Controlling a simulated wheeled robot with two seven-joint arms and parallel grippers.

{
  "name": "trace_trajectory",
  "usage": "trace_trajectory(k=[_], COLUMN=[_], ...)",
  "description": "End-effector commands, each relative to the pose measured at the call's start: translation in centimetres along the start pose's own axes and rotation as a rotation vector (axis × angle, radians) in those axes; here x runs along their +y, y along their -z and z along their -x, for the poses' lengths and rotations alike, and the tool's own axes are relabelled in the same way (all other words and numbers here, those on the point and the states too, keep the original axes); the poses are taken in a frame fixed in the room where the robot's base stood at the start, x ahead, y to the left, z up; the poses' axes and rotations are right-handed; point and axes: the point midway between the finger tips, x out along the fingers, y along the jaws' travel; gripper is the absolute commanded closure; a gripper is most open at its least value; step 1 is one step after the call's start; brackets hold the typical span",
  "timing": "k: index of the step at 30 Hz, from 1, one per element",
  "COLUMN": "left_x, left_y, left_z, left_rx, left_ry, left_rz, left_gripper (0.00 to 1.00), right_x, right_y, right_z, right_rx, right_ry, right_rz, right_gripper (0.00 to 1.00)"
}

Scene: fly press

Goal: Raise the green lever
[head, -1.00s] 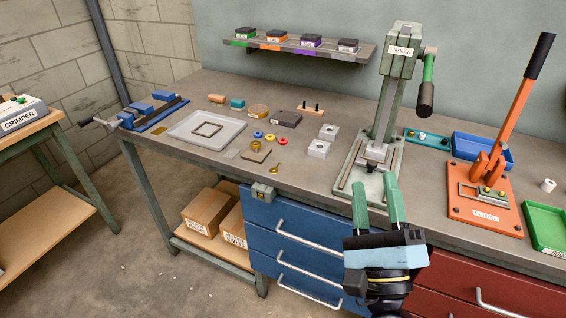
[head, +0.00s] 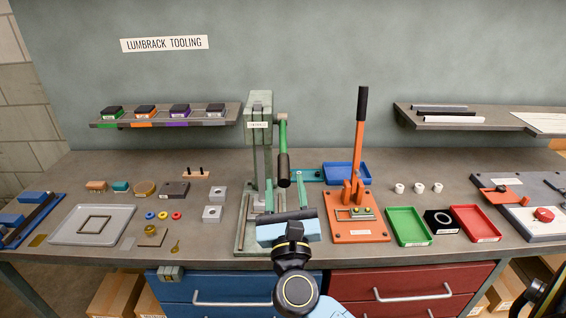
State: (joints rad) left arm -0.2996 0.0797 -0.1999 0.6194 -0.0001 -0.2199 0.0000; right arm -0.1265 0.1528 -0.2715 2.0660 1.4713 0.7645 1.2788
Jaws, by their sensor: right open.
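The green press (head: 258,112) stands upright on its base plate at the middle of the bench. Its green lever (head: 283,137) hangs down on the press's right side and ends in a dark grip (head: 284,170). My right gripper (head: 285,190) is open in front of the press, its green fingers pointing up and away. In the picture, the fingertips lie left and right of the grip's lower end. I see no contact, and the depth between them is hard to judge.
An orange press (head: 361,232) with a tall lever stands just right. Green (head: 407,227), red (head: 475,223) and blue (head: 346,173) trays are near it. Steel blocks (head: 213,214) and a grey tray (head: 92,225) lie left. A shelf (head: 166,117) hangs behind.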

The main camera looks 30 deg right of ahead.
Motion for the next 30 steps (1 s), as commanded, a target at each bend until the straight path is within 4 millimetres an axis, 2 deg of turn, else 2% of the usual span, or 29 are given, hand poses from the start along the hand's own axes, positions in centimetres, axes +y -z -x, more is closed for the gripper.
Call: trace_trajectory(k=[1,3,9,20,30], left_x=[0.0,0.0,0.0,0.0,0.0], left_y=[0.1,0.1,0.1,0.2,0.2], left_z=[0.6,0.9,1.3,1.4,1.4], left_rx=[0.000,0.000,0.000,0.000,0.001], left_ry=[0.000,0.000,0.000,0.000,0.000], left_rz=[0.000,0.000,0.000,0.000,0.000], left_gripper=[0.55,0.55,0.55,0.55,0.55], right_x=[0.0,-0.1,0.0,0.0,0.0], right_y=[-0.3,-0.3,-0.1,0.0,0.0], right_z=[-1.2,-2.3,-4.3,-4.6,-4.6], right_rx=[-0.004,-0.003,-0.002,0.000,-0.001], right_ry=[0.000,0.001,-0.001,-0.001,-0.001], right_rz=[0.003,0.002,0.002,0.001,0.001], right_gripper=[0.55,0.55,0.55,0.55,0.99])
